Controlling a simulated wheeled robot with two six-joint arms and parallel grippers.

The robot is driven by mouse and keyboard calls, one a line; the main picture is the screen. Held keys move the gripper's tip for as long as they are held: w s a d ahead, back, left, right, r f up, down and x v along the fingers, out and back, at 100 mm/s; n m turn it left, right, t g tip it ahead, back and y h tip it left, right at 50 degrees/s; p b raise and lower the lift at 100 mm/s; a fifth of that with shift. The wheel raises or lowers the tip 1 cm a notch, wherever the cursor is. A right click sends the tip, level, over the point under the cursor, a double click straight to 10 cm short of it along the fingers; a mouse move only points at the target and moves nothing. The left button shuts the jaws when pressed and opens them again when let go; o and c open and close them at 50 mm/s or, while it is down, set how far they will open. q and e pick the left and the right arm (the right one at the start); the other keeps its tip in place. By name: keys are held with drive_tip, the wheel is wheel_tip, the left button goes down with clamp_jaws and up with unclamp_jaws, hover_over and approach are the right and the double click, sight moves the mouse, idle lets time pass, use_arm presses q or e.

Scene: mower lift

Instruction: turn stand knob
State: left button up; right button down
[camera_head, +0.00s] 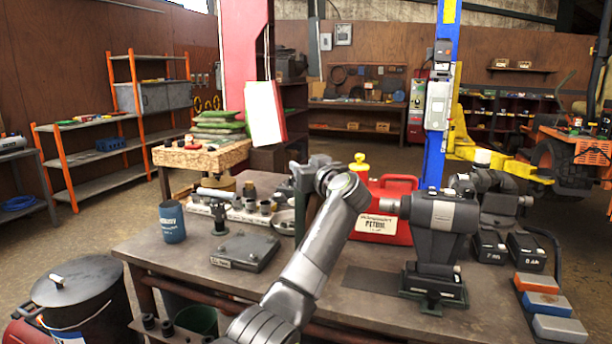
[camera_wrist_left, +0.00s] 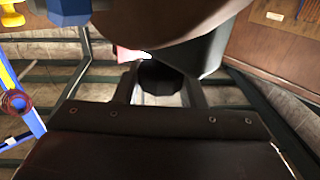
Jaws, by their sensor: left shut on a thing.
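My left arm reaches up from the bottom of the head view. Its gripper (camera_head: 312,176) is over the middle of the workbench, at the top of a dark upright stand (camera_head: 300,216) that the arm partly covers. In the left wrist view the two dark fingers of my left gripper (camera_wrist_left: 160,88) stand on either side of a round black knob (camera_wrist_left: 160,74), shut on it. A large brownish-grey body and a dark block cover the space above the knob there. In the head view the knob is hidden by the gripper and arm. My right gripper is not in view.
A red petrol can (camera_head: 390,206) stands behind the arm. A grey bench machine (camera_head: 436,226) is to the right. A blue cup (camera_head: 172,222) and a flat grey plate (camera_head: 245,251) are to the left. The workbench (camera_head: 160,255) has bare room at front left.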

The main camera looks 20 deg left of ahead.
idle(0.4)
use_arm(q)
drive_tip(key=o, duration=1)
drive_tip(key=shift+c, duration=0.2)
drive_tip(key=shift+s+d, duration=0.1)
drive_tip(key=b+v, duration=0.4)
drive_tip(key=v, duration=1.3)
drive_tip(key=shift+d, duration=0.25)
